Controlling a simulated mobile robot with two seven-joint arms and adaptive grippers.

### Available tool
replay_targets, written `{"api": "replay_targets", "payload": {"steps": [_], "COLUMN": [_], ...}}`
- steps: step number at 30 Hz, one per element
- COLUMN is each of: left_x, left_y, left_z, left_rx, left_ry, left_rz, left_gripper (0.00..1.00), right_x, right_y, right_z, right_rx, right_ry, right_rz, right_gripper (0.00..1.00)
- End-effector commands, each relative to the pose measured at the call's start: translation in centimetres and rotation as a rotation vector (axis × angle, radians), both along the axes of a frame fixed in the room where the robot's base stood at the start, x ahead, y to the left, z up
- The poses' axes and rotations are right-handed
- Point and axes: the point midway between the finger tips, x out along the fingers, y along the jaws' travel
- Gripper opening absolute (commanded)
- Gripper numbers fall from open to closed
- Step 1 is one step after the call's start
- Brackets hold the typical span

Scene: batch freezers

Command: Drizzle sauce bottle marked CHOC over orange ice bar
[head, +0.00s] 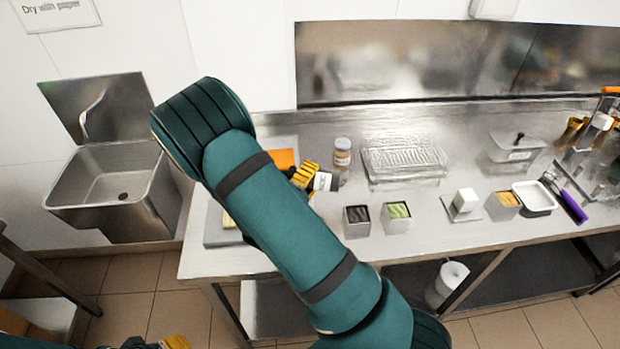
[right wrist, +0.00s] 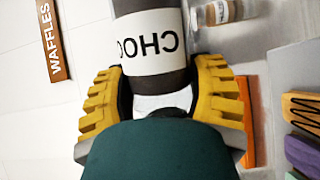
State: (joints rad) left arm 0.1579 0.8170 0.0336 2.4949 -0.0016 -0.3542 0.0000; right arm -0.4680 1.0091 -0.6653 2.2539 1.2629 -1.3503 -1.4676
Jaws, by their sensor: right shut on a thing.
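My right gripper (head: 304,177) (right wrist: 160,97) is shut on the dark sauce bottle with a white CHOC label (right wrist: 152,48). In the head view the bottle's white label (head: 323,182) shows beside the yellow fingers, above the counter. The CHOC lettering is upside down in the right wrist view. An orange-tan bar with a dark zigzag line (right wrist: 304,108) lies on a grey board at the right of that view, apart from the bottle; it looks like the orange ice bar. My arm hides most of this area in the head view. My left gripper (head: 160,343) is cut off at the bottom edge.
A purple bar (right wrist: 303,152) lies beside the orange-tan one. The grey board (head: 222,238) is partly hidden by my arm. A capped jar (head: 342,152), clear tray (head: 402,160) and several small tubs stand rightward. A sink (head: 112,185) is at left.

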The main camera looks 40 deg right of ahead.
Motion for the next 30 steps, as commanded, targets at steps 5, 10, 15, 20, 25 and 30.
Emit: {"api": "replay_targets", "payload": {"steps": [5,10,15,20,25,30], "left_x": [0.0,0.0,0.0,0.0,0.0,0.0], "left_y": [0.0,0.0,0.0,0.0,0.0,0.0], "left_z": [0.0,0.0,0.0,0.0,0.0,0.0], "left_rx": [0.0,0.0,0.0,0.0,0.0,0.0], "left_ry": [0.0,0.0,0.0,0.0,0.0,0.0], "left_rz": [0.0,0.0,0.0,0.0,0.0,0.0], "left_gripper": [0.47,0.47,0.47,0.47,0.47,0.47], "right_x": [0.0,0.0,0.0,0.0,0.0,0.0], "right_y": [0.0,0.0,0.0,0.0,0.0,0.0], "right_z": [0.9,1.7,2.4,2.9,2.9,2.9], "right_rx": [0.069,0.14,0.21,0.253,0.261,0.262], "right_ry": [-0.076,-0.15,-0.224,-0.268,-0.276,-0.279], "right_rz": [0.0,0.0,-0.001,0.0,0.0,0.0], "right_gripper": [0.18,0.18,0.18,0.18,0.18,0.18]}}
